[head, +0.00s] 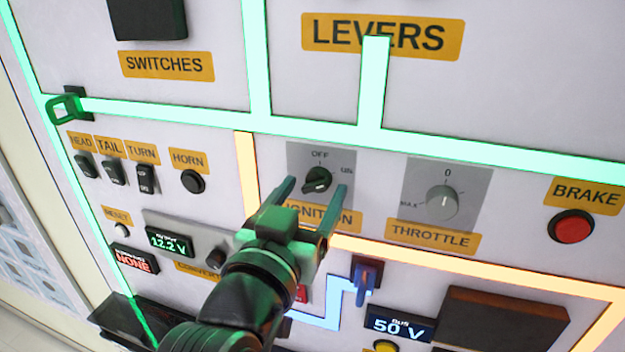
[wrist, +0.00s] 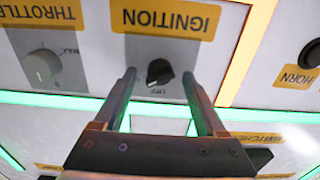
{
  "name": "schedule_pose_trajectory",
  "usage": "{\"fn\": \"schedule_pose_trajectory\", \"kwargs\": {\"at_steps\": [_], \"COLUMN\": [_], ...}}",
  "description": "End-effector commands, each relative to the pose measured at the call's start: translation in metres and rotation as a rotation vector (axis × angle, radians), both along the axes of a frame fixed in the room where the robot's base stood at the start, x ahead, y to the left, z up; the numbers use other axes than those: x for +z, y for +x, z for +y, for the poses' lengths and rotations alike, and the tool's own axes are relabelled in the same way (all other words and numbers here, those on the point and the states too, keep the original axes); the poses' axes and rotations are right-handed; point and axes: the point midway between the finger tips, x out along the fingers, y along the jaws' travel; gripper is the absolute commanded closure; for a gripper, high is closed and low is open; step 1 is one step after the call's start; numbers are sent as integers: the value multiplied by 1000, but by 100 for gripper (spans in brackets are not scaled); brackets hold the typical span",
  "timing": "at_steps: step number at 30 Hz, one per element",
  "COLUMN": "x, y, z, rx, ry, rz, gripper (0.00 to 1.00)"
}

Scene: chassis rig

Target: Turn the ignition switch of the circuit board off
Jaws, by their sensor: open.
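The ignition switch (head: 318,180) is a small black rotary knob on a grey plate, with OFF printed above it and ON at its upper right in the head view. Its ridge is tilted, running lower left to upper right there. It shows upside down in the wrist view (wrist: 159,72), above the OFF print. My gripper (head: 315,184) is open and empty in front of the panel. In the wrist view its fingertips (wrist: 159,74) lie on either side of the knob, with visible gaps. Whether the tips reach the knob's depth is hard to tell.
The throttle knob (head: 443,202) is to the right of the ignition, and the red brake button (head: 571,227) is farther right. The horn button (head: 193,181) and small switches are to the left. A blue lever (head: 364,286) sticks out below, near a brown box (head: 503,330).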

Motion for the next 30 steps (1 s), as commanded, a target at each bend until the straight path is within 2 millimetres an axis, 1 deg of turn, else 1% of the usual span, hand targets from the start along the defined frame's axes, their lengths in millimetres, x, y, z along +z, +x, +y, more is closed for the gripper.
{"fn": "schedule_pose_trajectory", "kwargs": {"at_steps": [1, 4, 12, 13, 17, 18, 20, 21, 23, 24, 25, 30], "x": [2, 0, -1, -1, -1, -1, -1, -1, -1, -1, -1, 0], "y": [4, 9, 10, 10, 10, 10, 10, 10, 10, 10, 10, 10], "z": [-1, -3, -3, -3, -3, -3, -3, -3, -3, -3, -3, -3], "rx": [0, 1, 1, 1, 1, 1, 1, 1, 1, 1, 1, 0], "ry": [1, 1, 1, 1, 0, 0, 0, 0, 0, 0, 0, -3], "rz": [0, 1, -1, -1, -1, -1, -1, -1, -1, -1, 0, 1], "gripper": [27, 27, 27, 29, 52, 59, 70, 77, 88, 95, 100, 100]}}
